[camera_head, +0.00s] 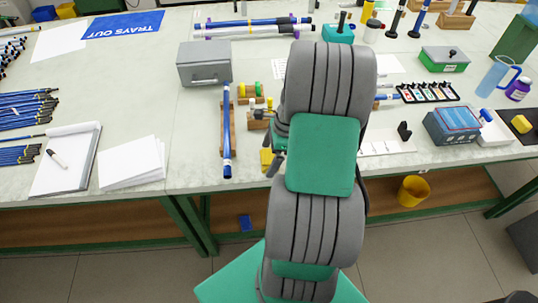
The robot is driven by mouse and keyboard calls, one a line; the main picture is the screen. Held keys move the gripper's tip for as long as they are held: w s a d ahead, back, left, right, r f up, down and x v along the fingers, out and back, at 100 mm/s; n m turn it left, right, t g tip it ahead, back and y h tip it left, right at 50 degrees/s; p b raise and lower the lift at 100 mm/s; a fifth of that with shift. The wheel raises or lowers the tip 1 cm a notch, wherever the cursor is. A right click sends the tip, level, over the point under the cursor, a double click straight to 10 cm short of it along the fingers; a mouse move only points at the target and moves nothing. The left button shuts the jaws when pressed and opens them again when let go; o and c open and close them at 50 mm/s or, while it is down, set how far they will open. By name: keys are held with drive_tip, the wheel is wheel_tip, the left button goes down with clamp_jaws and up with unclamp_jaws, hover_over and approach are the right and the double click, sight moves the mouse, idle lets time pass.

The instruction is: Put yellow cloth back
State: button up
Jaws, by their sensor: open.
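A small yellow patch (265,159) lies at the table's front edge, just left of my arm. It may be the yellow cloth, but it is too small and too covered to be sure. My gripper (274,161) shows only in part beside my arm, its dark fingers close to this patch. It is open; I cannot tell whether it touches the patch. Another small yellow piece (521,124) lies on a dark mat (528,136) at the far right. My arm hides the middle of the table.
A blue rod (227,130) on a wooden stand is just left of my gripper. A grey metal box (204,64) is behind it. Stacked paper (133,164) lies to the left. A blue box (452,124) stands right, and a yellow bin (413,191) is below the table.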

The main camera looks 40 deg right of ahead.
drive_tip(key=v, duration=1.2)
drive_tip(key=s+a+r+n+t+h, duration=0.1)
drive_tip(key=a+r+n, duration=0.2)
drive_tip(key=a+n, duration=0.8)
drive_tip(key=s+a+r+n+h, duration=0.2)
drive_tip(key=a+r+n, duration=0.1)
drive_tip(key=a+n, duration=0.9)
drive_tip(key=shift+s+n+t, duration=0.2)
drive_tip(key=shift+n+t, duration=0.2)
drive_tip(key=shift+n, duration=0.3)
drive_tip(key=shift+r, duration=0.15)
